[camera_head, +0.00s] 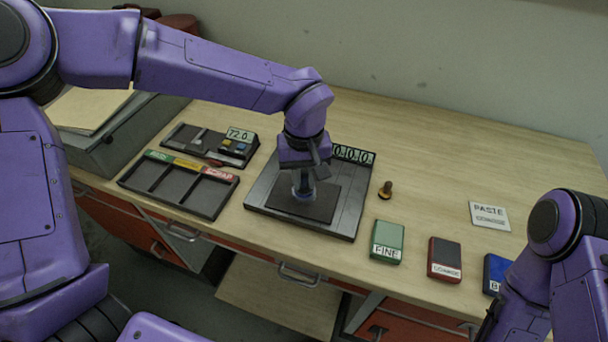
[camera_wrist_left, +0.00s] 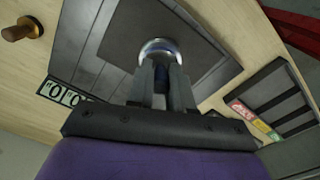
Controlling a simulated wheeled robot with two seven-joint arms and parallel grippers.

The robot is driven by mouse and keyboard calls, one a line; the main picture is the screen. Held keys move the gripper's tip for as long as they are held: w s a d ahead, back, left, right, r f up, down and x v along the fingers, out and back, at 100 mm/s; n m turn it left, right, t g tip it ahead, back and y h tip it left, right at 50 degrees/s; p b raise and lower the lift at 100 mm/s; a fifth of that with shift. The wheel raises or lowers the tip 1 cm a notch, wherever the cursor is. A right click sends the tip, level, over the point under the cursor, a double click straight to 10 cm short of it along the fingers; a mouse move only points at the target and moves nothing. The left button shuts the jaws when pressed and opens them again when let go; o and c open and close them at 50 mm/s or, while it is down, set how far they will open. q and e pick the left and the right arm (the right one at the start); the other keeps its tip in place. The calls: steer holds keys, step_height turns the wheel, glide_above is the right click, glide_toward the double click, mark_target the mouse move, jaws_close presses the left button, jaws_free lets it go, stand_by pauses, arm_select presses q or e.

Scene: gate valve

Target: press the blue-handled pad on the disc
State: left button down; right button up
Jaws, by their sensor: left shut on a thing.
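My left gripper (camera_head: 308,178) points down over the dark square plate (camera_head: 318,206) on the grey slatted board. A shiny round silver disc (camera_wrist_left: 158,46) shows at the fingertips in the left wrist view, over the dark plate.
A counter display (camera_head: 353,154) stands at the board's back edge. A brass-coloured knob (camera_head: 385,190), green FINE block (camera_head: 387,241), red COARSE block (camera_head: 444,259), blue block (camera_head: 494,272) and PASTE card (camera_head: 490,216) lie right. A sectioned tray (camera_head: 178,186) and device reading 72.0 (camera_head: 238,146) are left.

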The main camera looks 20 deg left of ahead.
arm_select(q)
steer(key=shift+s+f+p, duration=0.1)
steer(key=shift+p, duration=0.4)
stand_by(1.5)
step_height(320, 180, up, 5)
steer(key=p, duration=0.7)
steer(key=shift+r, duration=0.2)
steer(key=shift+r+p, duration=0.35)
steer(key=shift+r, duration=0.55)
steer(key=shift+f, duration=0.1)
